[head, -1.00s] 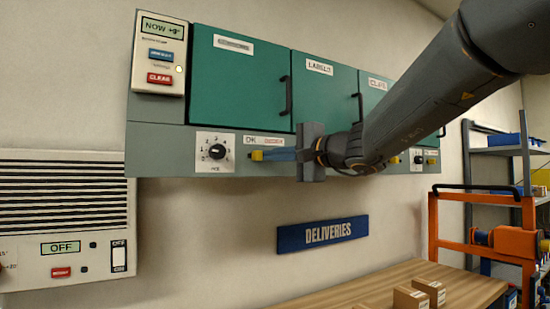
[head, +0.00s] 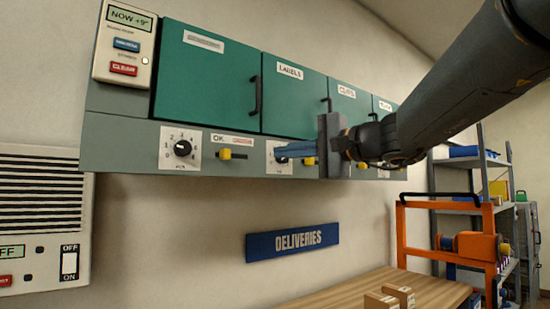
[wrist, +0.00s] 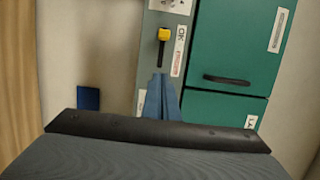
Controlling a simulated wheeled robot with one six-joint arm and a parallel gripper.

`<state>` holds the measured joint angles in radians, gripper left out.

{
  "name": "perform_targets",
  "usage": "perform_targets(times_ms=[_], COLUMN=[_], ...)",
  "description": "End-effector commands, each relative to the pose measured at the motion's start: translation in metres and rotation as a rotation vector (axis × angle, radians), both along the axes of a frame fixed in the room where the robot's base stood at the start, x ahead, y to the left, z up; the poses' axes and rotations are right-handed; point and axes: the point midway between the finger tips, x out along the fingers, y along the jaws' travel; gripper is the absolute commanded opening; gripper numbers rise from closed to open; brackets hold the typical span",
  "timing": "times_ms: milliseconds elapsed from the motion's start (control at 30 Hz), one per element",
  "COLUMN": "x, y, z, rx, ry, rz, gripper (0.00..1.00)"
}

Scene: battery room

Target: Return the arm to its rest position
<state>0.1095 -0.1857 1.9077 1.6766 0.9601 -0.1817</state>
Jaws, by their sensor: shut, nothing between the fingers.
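My gripper (head: 280,152) is in front of the grey control strip under the green cabinets, its blue fingers pointing left. The fingers are together with nothing between them; they also show in the wrist view (wrist: 161,98). In the head view they partly cover a second dial, to the right of the yellow slider (head: 225,154). The slider also shows in the wrist view (wrist: 163,36), beyond the fingertips and apart from them. My arm reaches in from the upper right.
Green cabinets (head: 211,80) with black handles hang on the wall. A dial (head: 183,149) sits left of the slider. Below are a blue DELIVERIES sign (head: 292,241) and a wooden table (head: 345,292) with small boxes. An orange frame (head: 400,238) and shelves stand at right.

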Motion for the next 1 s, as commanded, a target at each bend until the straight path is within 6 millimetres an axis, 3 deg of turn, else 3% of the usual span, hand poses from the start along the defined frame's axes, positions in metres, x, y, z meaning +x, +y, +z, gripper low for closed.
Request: perform_targets(times_ms=[533,667,767,1000], x=[-0.001,0.000,0.001,-0.022], y=[-0.001,0.000,0.000,-0.009], z=[0.000,-0.018,-0.061,-0.220], rx=[-0.001,-0.031,-0.108,-0.422], ry=[0.000,0.027,0.087,0.304], rz=[0.000,0.000,0.002,0.042], gripper=[0.00,0.00,0.00,0.00])
